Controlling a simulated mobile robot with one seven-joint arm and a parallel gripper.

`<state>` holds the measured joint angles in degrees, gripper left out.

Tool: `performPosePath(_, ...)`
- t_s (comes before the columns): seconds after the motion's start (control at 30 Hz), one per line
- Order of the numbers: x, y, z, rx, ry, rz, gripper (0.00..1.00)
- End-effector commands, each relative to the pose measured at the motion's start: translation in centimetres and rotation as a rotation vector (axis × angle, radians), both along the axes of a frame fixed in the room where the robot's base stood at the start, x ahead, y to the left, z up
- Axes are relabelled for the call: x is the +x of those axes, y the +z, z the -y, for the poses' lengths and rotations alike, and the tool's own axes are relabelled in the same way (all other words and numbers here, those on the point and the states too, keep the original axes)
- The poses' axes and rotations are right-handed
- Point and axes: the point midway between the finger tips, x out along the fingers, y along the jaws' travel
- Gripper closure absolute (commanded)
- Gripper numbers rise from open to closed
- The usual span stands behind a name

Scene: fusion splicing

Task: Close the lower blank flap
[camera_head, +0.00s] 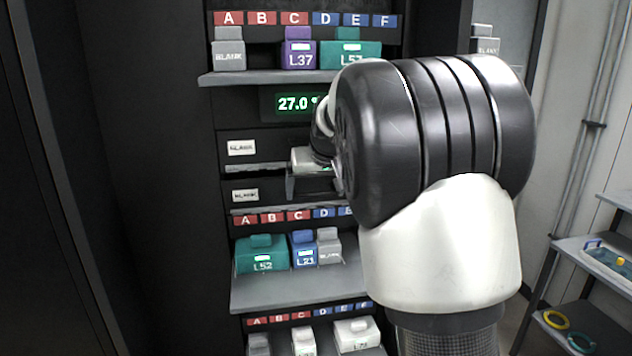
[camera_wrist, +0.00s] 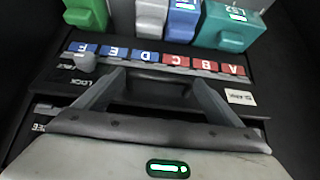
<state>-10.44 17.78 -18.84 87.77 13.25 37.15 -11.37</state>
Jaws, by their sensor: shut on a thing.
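The lower blank flap (camera_head: 262,192) is a dark panel with a white BLANK label, just above the middle row of red and blue letter tags. Its label side (camera_wrist: 240,97) shows in the wrist view, which is upside down. My gripper (camera_head: 312,190) is at the right part of the flap. In the wrist view its two grey fingers (camera_wrist: 158,82) reach to the dark panel, wide apart and closed on a part of the flap. The exact contact is dark and hard to make out. A grey knob (camera_wrist: 86,62) sits beside the word LOCK.
The upper blank flap (camera_head: 262,148) is just above, under a green 27.0 display (camera_head: 298,103). Below, a shelf (camera_head: 290,290) holds a teal L52 module (camera_head: 262,256), a blue L21 module (camera_head: 303,251) and a grey blank. My arm hides the rack's right side.

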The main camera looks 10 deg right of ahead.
Motion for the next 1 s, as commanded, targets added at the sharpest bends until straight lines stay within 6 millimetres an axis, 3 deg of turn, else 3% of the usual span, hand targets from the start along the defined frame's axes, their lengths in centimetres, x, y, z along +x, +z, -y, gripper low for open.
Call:
performPosePath(0.4, 0.0, 0.0, 0.0, -0.008, 0.009, -0.006, 0.51)
performPosePath(0.43, 0.0, 0.0, 0.0, -0.008, 0.009, -0.006, 0.08)
performPosePath(0.5, 0.0, 0.0, 0.0, -0.007, 0.007, -0.006, 0.0)
performPosePath(0.77, -0.2, 0.3, 0.0, -0.004, 0.003, -0.004, 0.0)
performPosePath(1.0, -2.4, 3.2, -0.1, -0.002, 0.005, 0.001, 0.0)
